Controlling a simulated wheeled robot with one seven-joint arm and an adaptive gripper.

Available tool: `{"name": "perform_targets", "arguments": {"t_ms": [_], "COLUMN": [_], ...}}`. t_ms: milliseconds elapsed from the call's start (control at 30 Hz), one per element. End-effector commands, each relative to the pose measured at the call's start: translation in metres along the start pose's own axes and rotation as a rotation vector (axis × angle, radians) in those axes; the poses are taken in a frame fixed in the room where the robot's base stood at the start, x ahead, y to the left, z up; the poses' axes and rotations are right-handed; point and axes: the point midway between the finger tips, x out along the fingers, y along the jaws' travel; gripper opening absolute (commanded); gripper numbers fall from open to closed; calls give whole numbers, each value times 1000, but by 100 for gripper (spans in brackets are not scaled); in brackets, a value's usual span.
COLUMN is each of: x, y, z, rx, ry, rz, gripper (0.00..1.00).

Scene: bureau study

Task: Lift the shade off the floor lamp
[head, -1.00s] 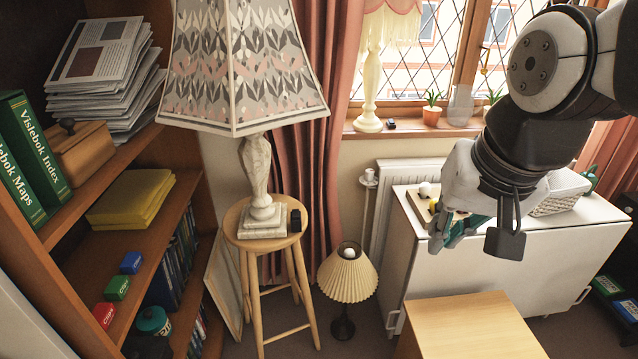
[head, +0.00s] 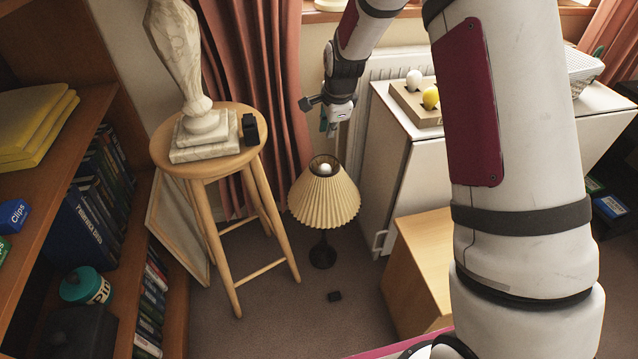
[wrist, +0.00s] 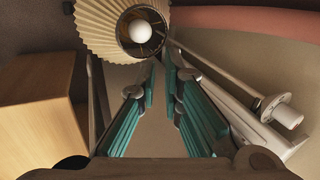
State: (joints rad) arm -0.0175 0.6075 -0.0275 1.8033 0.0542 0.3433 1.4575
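The floor lamp stands on the carpet between the wooden stool and the white cabinet. Its cream pleated shade (head: 324,197) sits on a dark stem and round base (head: 322,253), with the white bulb (head: 325,168) showing through the top opening. In the wrist view, the shade (wrist: 97,30) is at the top, its round opening and the bulb (wrist: 140,31) beyond my fingertips. My gripper (head: 333,126) is above the shade and apart from it. In the wrist view, its teal-padded fingers (wrist: 163,70) are apart with nothing between them.
The wooden stool (head: 209,150) bears the marble lamp base (head: 190,70) at left. The radiator (head: 385,65) and pipe valve (wrist: 283,115) are close behind my gripper. The white cabinet (head: 408,160) and wooden box (head: 425,250) stand right.

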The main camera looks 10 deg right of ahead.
Motion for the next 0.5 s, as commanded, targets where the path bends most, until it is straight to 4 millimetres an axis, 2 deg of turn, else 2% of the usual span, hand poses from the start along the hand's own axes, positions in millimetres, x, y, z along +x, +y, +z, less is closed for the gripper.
{"name": "perform_targets", "arguments": {"t_ms": [33,267,500], "x": [17,46,91], "y": [1,0,1], "z": [0,0,0], "rx": [24,67,65], "ry": [1,2,1], "rz": [0,-2,0], "gripper": [8,8,8]}}
